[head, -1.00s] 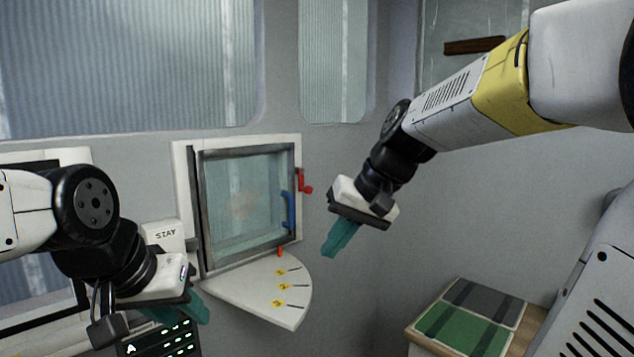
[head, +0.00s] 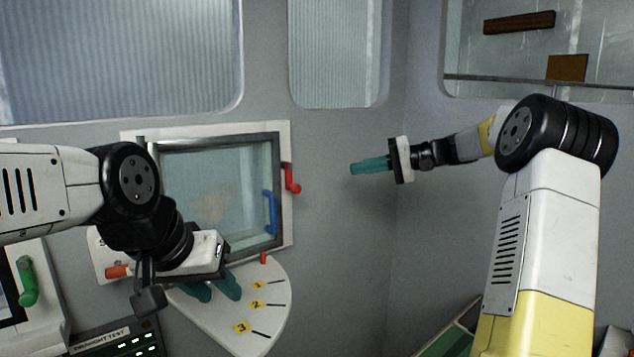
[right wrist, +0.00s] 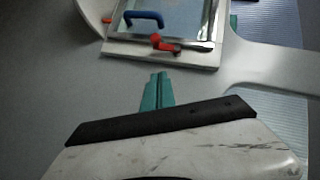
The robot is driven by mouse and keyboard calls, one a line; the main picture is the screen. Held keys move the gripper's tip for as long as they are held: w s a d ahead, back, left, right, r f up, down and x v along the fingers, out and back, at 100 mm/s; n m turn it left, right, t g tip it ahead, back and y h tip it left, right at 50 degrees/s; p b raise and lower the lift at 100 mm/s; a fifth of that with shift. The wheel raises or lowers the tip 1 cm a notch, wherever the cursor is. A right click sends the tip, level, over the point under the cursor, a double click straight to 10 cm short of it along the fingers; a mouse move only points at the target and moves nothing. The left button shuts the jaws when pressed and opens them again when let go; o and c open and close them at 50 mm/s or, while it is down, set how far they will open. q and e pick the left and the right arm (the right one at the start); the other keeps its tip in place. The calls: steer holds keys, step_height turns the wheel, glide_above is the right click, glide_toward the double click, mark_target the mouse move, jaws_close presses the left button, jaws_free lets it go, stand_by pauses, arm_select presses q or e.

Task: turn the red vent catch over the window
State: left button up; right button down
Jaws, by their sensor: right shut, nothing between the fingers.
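A red catch (head: 291,179) sits on the right side of the window's frame, with its lower end bent outward. It also shows in the right wrist view (right wrist: 165,43). The framed window (head: 215,180) carries a blue handle (head: 270,212) left of and below the catch. My right gripper (head: 353,169) is shut and empty, its teal fingers pointing left, right of the catch with a gap between. In the right wrist view its fingertips (right wrist: 158,75) lie below the catch. My left gripper (head: 222,290) is open and empty, by the fan-shaped plate below the window.
The white fan-shaped plate (head: 225,318) has yellow number tags and a small orange peg (head: 263,258) above it. A green handle (head: 28,281) and a lit panel (head: 115,340) are at lower left. The grey wall between catch and right gripper is bare.

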steer(key=a+f, duration=0.4)
steer(key=a, duration=0.8)
steer(key=shift+w+a, duration=0.3)
steer(key=shift+a, duration=0.05)
